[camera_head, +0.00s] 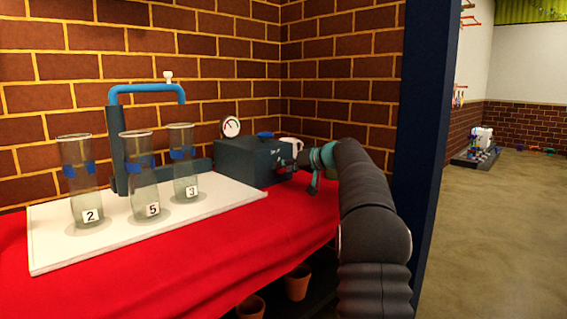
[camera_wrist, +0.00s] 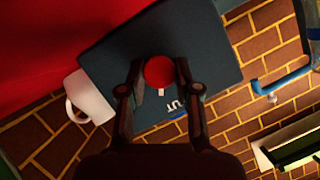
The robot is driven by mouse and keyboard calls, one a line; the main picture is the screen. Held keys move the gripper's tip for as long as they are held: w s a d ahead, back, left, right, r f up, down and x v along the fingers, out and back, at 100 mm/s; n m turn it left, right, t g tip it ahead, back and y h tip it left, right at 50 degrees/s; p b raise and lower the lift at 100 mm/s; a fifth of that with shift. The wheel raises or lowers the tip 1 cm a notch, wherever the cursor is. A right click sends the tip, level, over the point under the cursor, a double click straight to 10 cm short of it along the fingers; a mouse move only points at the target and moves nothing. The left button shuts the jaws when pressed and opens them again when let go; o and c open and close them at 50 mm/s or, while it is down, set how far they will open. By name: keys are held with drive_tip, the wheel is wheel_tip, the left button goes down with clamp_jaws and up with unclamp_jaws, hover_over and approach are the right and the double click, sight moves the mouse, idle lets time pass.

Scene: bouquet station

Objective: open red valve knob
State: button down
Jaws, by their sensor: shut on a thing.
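The red valve knob (camera_wrist: 158,72) is on the face of a dark box, with a white mark at its lower edge in the wrist view. My gripper (camera_wrist: 160,80) is shut on the knob, one finger on each side of it. The box also shows in the wrist view (camera_wrist: 110,50), with partly covered white lettering (camera_wrist: 176,106) near the right finger.
A round gauge (camera_head: 230,127) and a white mug (camera_wrist: 90,97) are by the box. A white board (camera_head: 60,250) holds glass vases numbered 2 (camera_head: 82,180), 5 (camera_head: 141,172) and 3 (camera_head: 183,160). A blue pipe spout (camera_head: 147,90) rises behind them. A brick wall is close behind.

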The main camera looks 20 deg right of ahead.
drive_tip(key=m+y+p, duration=0.1)
drive_tip(key=m, duration=0.1)
drive_tip(key=m+y+p, duration=0.2)
drive_tip(key=shift+d+f+m, duration=0.1)
drive_tip(key=shift+d+m, duration=0.1)
drive_tip(key=shift+m, duration=0.2)
drive_tip(key=m, duration=0.1)
drive_tip(key=m+t+y, duration=0.1)
drive_tip(key=m, duration=0.1)
drive_tip(key=m+p, duration=0.1)
drive_tip(key=m, duration=0.1)
drive_tip(key=shift+f+y, duration=0.25)
drive_tip(key=shift+y, duration=0.15)
drive_tip(key=c, duration=0.8)
unclamp_jaws()
drive_tip(key=v, duration=1.2)
drive_tip(key=shift+f, duration=0.2)
